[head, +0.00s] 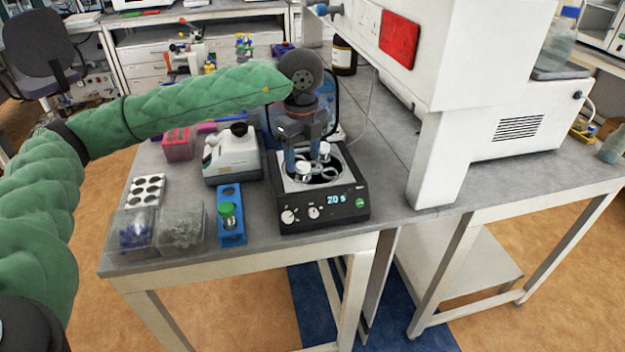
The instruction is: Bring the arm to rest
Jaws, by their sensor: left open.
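My left arm, in a green sleeve, reaches in from the left of the head view. Its gripper (303,158) points down over a black device (325,210) with two white knobs and a display reading "20 s". The two fingers are apart. White-capped pieces (304,171) stand in the device's round opening just below and beside the fingertips. I cannot tell whether the fingers touch any of them. The gripper and wrist hide part of the device's back. My right gripper is not in view.
Left of the device are a blue rack (231,232) with a green-capped tube, a small white instrument (231,163), clear bins (181,226) and a white tray with round wells (148,189). A big white cabinet (450,120) stands close on the right. A brown bottle (344,57) is behind.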

